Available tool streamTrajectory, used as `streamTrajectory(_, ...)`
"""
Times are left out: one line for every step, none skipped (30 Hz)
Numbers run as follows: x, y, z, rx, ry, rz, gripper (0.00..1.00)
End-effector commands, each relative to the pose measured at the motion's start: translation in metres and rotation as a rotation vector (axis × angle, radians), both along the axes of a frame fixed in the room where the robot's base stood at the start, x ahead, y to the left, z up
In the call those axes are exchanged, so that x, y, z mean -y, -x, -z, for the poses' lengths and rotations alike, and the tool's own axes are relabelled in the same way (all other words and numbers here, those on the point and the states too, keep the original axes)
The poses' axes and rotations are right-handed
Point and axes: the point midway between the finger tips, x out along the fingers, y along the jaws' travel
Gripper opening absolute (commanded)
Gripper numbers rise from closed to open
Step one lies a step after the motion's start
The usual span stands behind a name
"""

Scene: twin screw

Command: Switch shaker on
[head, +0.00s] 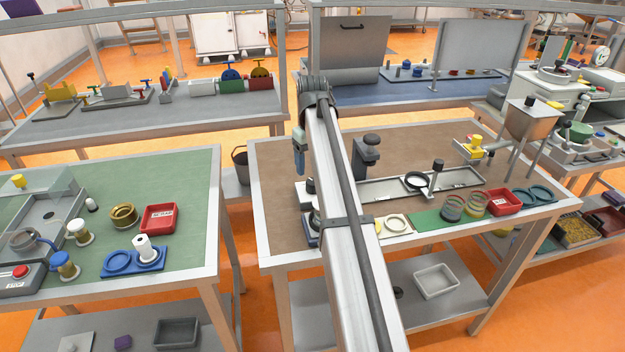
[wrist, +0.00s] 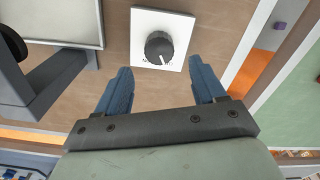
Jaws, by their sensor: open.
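A black round knob (wrist: 159,46) with a white pointer line sits on a white square plate (wrist: 178,22) on the brown bench top. The pointer points down and slightly right in the wrist view; small marks beside the knob are too small to read. My gripper (wrist: 160,68) is open and empty, its two blue fingers apart below the knob's left and right sides. No contact with the knob shows. In the head view my gripper (head: 300,168) points down above the left part of the brown bench. A dark-topped piece (head: 310,187) beside my arm may be the knob; my arm partly hides that area.
A grey stand with a dark top (head: 367,146) rises right of my arm; it shows at left in the wrist view (wrist: 45,80). A shallow metal tray (head: 375,190) lies beyond my arm. A red bin (head: 503,202) stands at the bench's right front. The bench's left back is clear.

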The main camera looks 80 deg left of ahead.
Motion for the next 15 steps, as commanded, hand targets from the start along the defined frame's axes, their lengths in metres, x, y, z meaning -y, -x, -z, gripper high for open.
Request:
streamTrajectory(0.001,0.000,0.011,0.000,0.002,0.000,0.69)
streamTrajectory(0.001,0.000,0.016,0.000,0.002,0.000,0.69)
streamTrajectory(0.001,0.000,0.022,0.000,0.002,0.001,0.69)
streamTrajectory(0.001,0.000,0.026,0.001,0.002,0.001,0.69)
streamTrajectory(0.001,0.000,0.031,0.000,0.001,0.001,0.69)
streamTrajectory(0.001,0.000,0.036,0.000,0.001,0.001,0.69)
streamTrajectory(0.001,0.000,0.040,0.000,0.001,0.001,0.69)
streamTrajectory(0.001,0.000,0.043,0.000,0.001,0.001,0.69)
streamTrajectory(0.001,0.000,0.047,0.000,0.001,0.001,0.69)
streamTrajectory(0.001,0.000,0.050,0.000,0.001,0.001,0.69)
streamTrajectory(0.000,0.000,0.052,0.000,0.001,0.001,0.69)
streamTrajectory(0.000,0.000,0.055,0.000,0.000,0.001,0.69)
streamTrajectory(0.000,0.000,0.056,0.000,0.000,0.001,0.69)
streamTrajectory(0.000,0.000,0.058,0.000,0.000,0.001,0.69)
streamTrajectory(0.000,0.000,0.059,0.000,0.000,0.001,0.69)
